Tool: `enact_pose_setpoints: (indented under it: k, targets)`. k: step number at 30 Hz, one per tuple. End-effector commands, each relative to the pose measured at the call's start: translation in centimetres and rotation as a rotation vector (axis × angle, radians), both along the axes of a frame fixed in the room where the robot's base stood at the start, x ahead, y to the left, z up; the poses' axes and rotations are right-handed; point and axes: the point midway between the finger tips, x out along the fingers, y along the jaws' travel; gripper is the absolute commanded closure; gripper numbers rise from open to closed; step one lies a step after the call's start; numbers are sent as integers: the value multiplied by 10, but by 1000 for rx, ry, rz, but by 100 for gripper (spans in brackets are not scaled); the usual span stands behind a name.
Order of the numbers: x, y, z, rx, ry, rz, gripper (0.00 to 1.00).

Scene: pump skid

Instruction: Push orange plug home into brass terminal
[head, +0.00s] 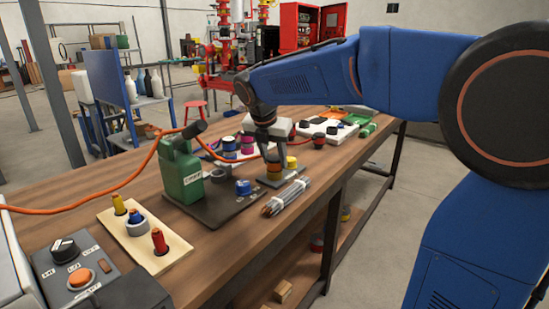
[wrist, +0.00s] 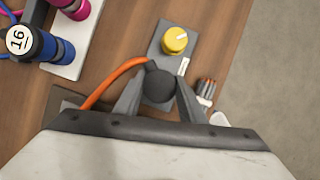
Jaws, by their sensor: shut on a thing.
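My gripper (head: 273,157) points down over a small grey plate (head: 292,179) on the bench. Its fingers are shut on the orange plug (head: 274,168), whose dark round top (wrist: 160,85) sits between the fingers in the wrist view. An orange cable (wrist: 112,82) runs from the plug to the left. The plug stands roughly upright over the plate. The brass terminal is largely hidden beneath the plug and fingers, so I cannot tell how deep the plug sits. A yellow knob (wrist: 175,40) is on the same plate, just beyond the plug; it also shows in the head view (head: 292,162).
A tied bundle of rods (head: 286,197) lies close in front. A board (head: 120,236) with several coloured plugs is at left.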

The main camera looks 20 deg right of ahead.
Motion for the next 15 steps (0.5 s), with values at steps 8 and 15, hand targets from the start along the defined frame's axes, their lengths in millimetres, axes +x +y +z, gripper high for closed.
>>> enact_pose_setpoints:
  k: [8,15]
  targets:
    - [0,0,0,0,0,0,42]
    - [-1,1,4,0,-1,0,42]
